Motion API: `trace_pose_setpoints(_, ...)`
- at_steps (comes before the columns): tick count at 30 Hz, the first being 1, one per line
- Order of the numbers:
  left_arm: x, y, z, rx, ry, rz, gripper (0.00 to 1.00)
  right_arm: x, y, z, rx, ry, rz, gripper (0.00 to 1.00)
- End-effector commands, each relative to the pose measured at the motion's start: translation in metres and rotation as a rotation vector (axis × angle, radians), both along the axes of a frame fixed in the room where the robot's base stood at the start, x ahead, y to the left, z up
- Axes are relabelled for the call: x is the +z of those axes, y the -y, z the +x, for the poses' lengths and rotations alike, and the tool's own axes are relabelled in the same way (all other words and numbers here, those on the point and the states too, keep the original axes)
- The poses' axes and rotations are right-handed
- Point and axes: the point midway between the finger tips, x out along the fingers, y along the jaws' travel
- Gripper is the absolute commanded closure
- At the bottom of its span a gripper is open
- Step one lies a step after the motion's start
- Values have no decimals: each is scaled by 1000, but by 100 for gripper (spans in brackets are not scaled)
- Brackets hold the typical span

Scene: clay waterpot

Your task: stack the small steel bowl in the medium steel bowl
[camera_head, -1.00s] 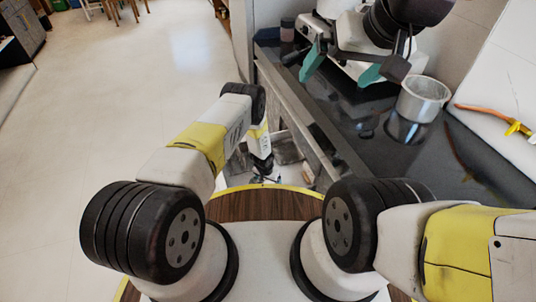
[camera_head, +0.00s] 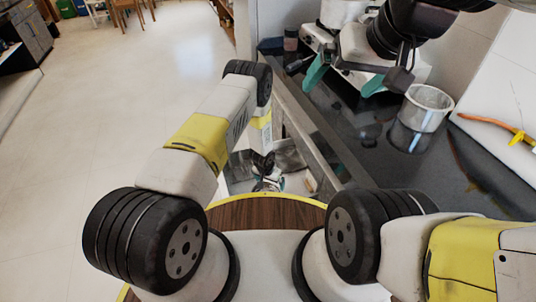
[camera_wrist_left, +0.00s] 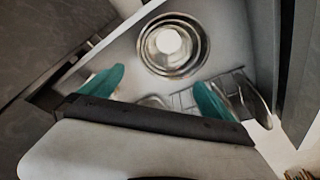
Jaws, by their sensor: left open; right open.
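In the left wrist view, round steel bowlware (camera_wrist_left: 150,52) lies in an open drawer, beyond my left gripper. It shows concentric rims around a bright middle; I cannot tell whether this is one bowl or a smaller one inside a larger. My right gripper (camera_head: 345,80) is open and empty above the counter.
The drawer (camera_wrist_left: 258,40) also holds a wire rack (camera_wrist_left: 183,101) and a utensil-like piece (camera_wrist_left: 256,106) at the right. Floor at left is clear.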

Motion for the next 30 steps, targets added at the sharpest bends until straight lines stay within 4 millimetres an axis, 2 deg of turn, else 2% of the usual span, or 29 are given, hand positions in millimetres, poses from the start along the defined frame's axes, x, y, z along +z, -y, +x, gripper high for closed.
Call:
trace_pose_setpoints(1,12,-1,-1,0,2,-1,0,0,0,0,0,0,0,0)
trace_pose_setpoints(3,24,-3,-5,1,1,-1,0,0,0,0,0,0,0,0)
trace_pose_setpoints(10,49,-6,-11,1,0,0,0,0,0,0,0,0,0,0)
trace_pose_setpoints(14,74,-9,-1,19,13,-3,0,0,0,0,0,0,0,0)
trace_pose_setpoints(17,120,-15,17,54,33,-8,0,0,0,0,0,0,0,0)
trace_pose_setpoints(22,231,-36,40,137,66,-25,0,0,0,0,0,0,0,0)
trace_pose_setpoints(26,313,-57,40,196,86,-43,0,0,0,0,0,0,0,0)
trace_pose_setpoints(30,396,-79,25,250,107,-70,0,0,0,0,0,0,0,0)
